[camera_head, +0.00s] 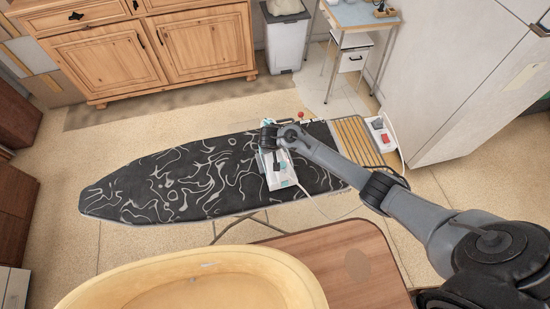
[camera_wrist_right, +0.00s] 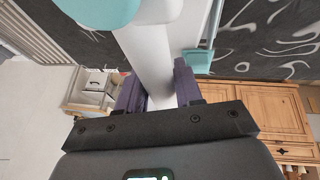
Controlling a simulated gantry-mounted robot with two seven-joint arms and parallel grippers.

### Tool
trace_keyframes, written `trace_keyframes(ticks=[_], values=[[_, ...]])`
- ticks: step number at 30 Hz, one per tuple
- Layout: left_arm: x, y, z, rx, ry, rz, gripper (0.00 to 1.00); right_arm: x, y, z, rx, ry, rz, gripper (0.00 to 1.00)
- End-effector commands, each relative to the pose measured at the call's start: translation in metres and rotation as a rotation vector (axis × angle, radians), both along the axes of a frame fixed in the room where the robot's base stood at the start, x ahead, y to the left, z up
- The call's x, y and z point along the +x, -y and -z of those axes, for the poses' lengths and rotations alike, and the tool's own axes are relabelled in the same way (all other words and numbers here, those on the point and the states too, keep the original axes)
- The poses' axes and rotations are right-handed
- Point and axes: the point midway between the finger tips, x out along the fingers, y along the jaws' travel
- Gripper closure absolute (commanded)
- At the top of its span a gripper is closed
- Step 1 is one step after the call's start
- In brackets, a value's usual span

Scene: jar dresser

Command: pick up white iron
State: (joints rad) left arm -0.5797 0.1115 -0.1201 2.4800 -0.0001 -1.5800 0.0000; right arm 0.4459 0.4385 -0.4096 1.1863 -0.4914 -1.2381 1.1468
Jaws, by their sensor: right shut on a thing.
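The white iron (camera_head: 281,172) with light-blue parts is over the right half of the dark patterned ironing board (camera_head: 205,175). My right gripper (camera_head: 271,140) reaches it from the right and covers part of it. In the right wrist view, the two dark fingers of the right gripper (camera_wrist_right: 158,88) are shut on the white handle of the iron (camera_wrist_right: 150,50). I cannot tell whether the iron touches the board or is slightly above it. A pale cord runs from the iron towards the lower right. My left gripper is not in view.
A slatted rest (camera_head: 356,138) is at the board's right end, with a white and red object (camera_head: 380,132) beside it. A wooden table (camera_head: 345,265) and a yellow basin (camera_head: 190,280) are in front. A wooden cabinet (camera_head: 150,50) stands behind. The board's left half is clear.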

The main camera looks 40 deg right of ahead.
Motion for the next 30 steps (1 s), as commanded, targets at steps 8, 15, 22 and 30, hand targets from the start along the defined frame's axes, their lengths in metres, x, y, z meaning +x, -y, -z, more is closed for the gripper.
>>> trace_keyframes(ticks=[8, 15, 22, 30], values=[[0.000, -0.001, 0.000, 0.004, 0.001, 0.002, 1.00, 0.000, -0.001, 0.000, 0.001, 0.000, -0.001, 1.00], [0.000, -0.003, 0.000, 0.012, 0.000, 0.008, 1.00, 0.002, 0.000, -0.003, 0.001, 0.006, 0.000, 1.00], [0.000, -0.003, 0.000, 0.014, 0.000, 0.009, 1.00, 0.002, 0.000, -0.003, 0.001, 0.006, 0.000, 1.00], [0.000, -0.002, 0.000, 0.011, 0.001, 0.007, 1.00, 0.002, -0.001, -0.014, 0.002, 0.007, 0.000, 1.00]])
